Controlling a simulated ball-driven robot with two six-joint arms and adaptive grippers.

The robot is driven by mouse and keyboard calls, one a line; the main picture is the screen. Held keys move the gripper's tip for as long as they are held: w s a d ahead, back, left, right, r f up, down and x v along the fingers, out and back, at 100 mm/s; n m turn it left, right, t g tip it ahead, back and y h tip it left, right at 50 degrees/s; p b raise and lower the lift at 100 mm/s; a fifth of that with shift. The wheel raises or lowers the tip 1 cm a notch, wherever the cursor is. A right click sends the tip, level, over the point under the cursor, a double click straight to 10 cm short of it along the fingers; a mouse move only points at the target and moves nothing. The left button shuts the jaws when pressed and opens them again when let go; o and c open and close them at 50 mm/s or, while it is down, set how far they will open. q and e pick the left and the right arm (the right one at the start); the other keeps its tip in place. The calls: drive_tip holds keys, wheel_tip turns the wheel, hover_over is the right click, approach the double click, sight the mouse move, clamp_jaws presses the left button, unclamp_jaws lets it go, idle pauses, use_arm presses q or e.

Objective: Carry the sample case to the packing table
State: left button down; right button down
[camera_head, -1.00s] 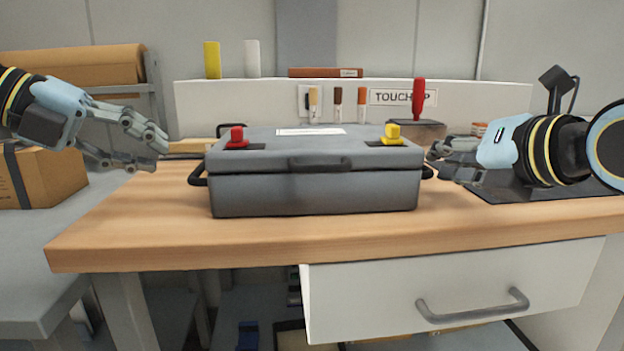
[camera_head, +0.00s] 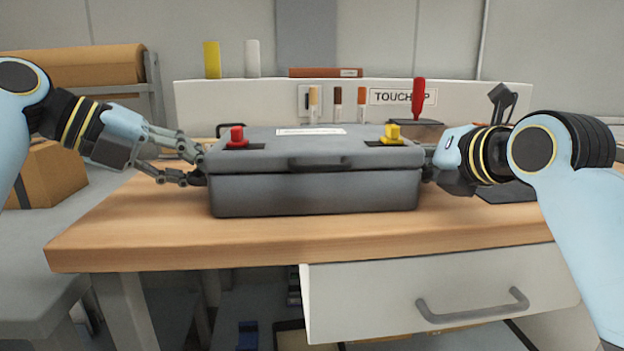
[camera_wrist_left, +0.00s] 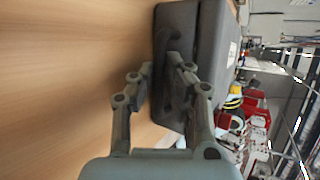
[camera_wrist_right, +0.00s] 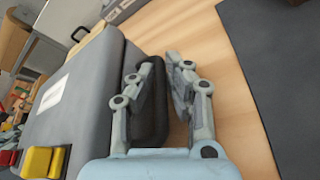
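The grey sample case (camera_head: 315,192) sits closed on the wooden workbench, with a red latch (camera_head: 237,137) and a yellow latch (camera_head: 392,134) on its lid. My left gripper (camera_head: 200,165) is at the case's left end, fingers apart. In the left wrist view, my left fingers (camera_wrist_left: 161,68) are by the left side handle, partly hidden behind a finger. My right gripper is at the right end, its fingertips largely hidden in the head view. In the right wrist view, my right fingers (camera_wrist_right: 164,62) are apart, with the black side handle (camera_wrist_right: 150,110) between them.
A grey table (camera_head: 40,260), possibly the packing table, stands left with a cardboard box (camera_head: 55,175). The wooden workbench (camera_head: 300,240) has a white drawer (camera_head: 440,290) in front. Markers and a "TOUCH UP" board (camera_head: 460,105) stand behind the case. A dark mat (camera_wrist_right: 270,60) lies right.

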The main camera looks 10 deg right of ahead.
drive_tip(key=shift+r, duration=0.1)
idle(0.5)
